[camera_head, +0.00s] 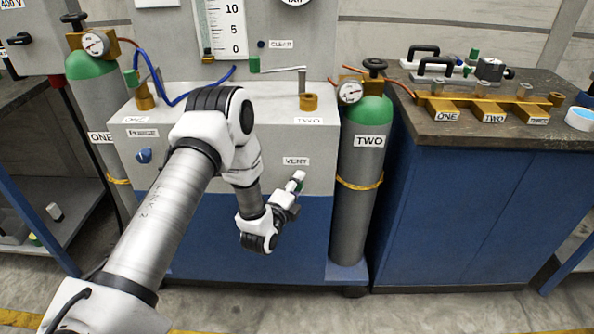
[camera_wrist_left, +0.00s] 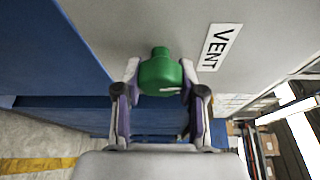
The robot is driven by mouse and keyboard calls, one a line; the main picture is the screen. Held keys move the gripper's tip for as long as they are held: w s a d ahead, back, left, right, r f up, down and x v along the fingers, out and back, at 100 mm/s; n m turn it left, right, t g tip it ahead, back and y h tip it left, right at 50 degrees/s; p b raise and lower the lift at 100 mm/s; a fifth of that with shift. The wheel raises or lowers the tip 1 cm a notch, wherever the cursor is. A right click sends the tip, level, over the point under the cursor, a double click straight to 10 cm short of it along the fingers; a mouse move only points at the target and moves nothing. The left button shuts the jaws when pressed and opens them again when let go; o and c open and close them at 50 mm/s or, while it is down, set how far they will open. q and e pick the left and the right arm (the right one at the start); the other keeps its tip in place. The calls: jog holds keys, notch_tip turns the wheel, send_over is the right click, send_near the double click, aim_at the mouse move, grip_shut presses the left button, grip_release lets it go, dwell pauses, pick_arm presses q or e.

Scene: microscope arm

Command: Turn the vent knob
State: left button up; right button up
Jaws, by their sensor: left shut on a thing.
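The vent knob (camera_wrist_left: 160,74) is green and sits on the grey panel beside the VENT label (camera_wrist_left: 216,48) in the left wrist view. My left gripper (camera_wrist_left: 160,90) has a finger on each side of the knob and is shut on it. In the head view my left gripper (camera_head: 297,184) reaches the panel just below the VENT label (camera_head: 296,161), and mostly hides the knob. My right gripper is not in view.
A blue PURGE knob (camera_head: 144,156) is on the same panel to the left. Gas cylinder TWO (camera_head: 362,190) stands close to the right of the panel, and cylinder ONE (camera_head: 97,120) to the left. A dark-topped bench (camera_head: 470,133) is at the right.

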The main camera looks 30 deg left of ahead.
pick_arm(q)
jog(key=shift+m+g+p, duration=0.4)
jog(key=shift+m+p, duration=0.5)
jog(key=shift+p, duration=0.35)
jog(key=o, duration=1.1)
jog(key=shift+f, duration=0.1)
jog(key=shift+o, duration=0.2)
jog(key=s+d+r, duration=0.1)
jog(key=s+d, duration=0.1)
jog(key=s, duration=0.9)
jog(key=shift+s+r, duration=0.15)
jog(key=shift+s, duration=0.2)
